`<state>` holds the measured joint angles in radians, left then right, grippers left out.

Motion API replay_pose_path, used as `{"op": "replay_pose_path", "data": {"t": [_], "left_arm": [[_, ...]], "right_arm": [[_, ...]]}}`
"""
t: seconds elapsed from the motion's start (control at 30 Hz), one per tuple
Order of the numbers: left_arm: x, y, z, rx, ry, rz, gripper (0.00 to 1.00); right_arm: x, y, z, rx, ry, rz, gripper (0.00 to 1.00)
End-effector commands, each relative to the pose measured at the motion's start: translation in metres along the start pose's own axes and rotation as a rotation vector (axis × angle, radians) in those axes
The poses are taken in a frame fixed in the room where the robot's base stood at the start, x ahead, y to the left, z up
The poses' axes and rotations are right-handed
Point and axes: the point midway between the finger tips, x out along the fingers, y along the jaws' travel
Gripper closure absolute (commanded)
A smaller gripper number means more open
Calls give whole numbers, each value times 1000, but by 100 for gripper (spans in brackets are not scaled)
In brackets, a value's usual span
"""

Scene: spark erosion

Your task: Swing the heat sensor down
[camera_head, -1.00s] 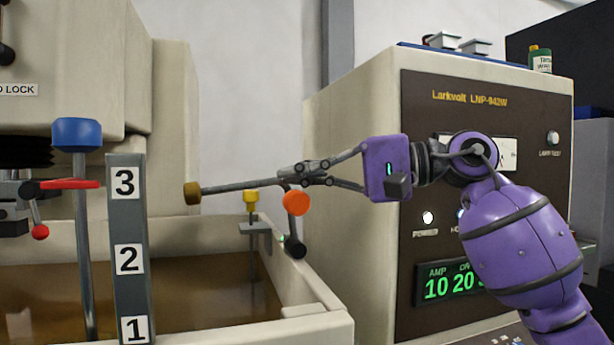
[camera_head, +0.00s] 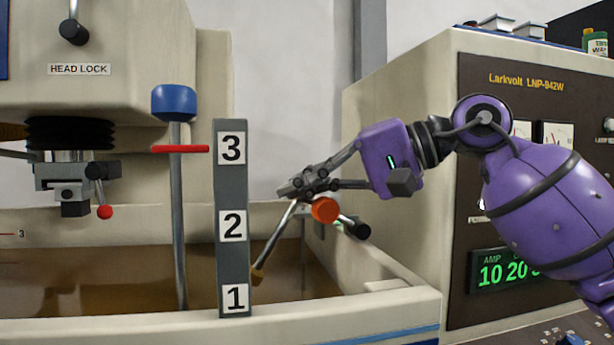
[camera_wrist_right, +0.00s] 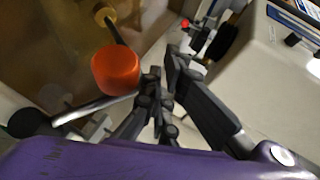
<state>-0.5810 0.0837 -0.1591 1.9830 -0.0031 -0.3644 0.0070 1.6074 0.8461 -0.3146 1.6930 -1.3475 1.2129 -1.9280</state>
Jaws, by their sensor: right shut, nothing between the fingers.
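The heat sensor is a thin metal rod with a brown tip (camera_head: 258,274), slanting down and left from the orange knob (camera_head: 325,209). Its tip is beside the numbered post, between the 2 and the 1, against the brown liquid; I cannot tell if it touches the liquid. A black ball-ended handle (camera_head: 357,229) sticks out to the lower right of the knob. My right gripper (camera_head: 289,190) is shut and empty at the rod's upper end; I cannot tell if it touches. In the right wrist view the knob (camera_wrist_right: 115,70) is left of the fingers (camera_wrist_right: 163,77). My left gripper is out of view.
The grey post (camera_head: 231,190) with numbers 3, 2, 1 and a blue-topped rod (camera_head: 174,103) with a red pointer stand left of the sensor. The tank rim (camera_head: 340,322) runs in front. The control cabinet (camera_head: 405,115) stands right, behind my arm.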

Motion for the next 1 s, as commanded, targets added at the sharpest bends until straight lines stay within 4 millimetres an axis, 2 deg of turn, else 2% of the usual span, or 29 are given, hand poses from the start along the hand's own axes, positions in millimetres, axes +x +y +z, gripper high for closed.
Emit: {"op": "replay_pose_path", "data": {"t": [0.03, 0.3, 0.53, 1.0], "left_arm": [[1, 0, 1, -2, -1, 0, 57], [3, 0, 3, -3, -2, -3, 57], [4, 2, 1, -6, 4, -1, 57], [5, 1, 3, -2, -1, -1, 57]], "right_arm": [[3, 7, 1, 6, -1, -1, 100], [18, 25, 9, 1, -2, 3, 100], [27, 38, 14, -58, -3, 117, 100], [33, 49, 17, -56, -2, 115, 100]]}}
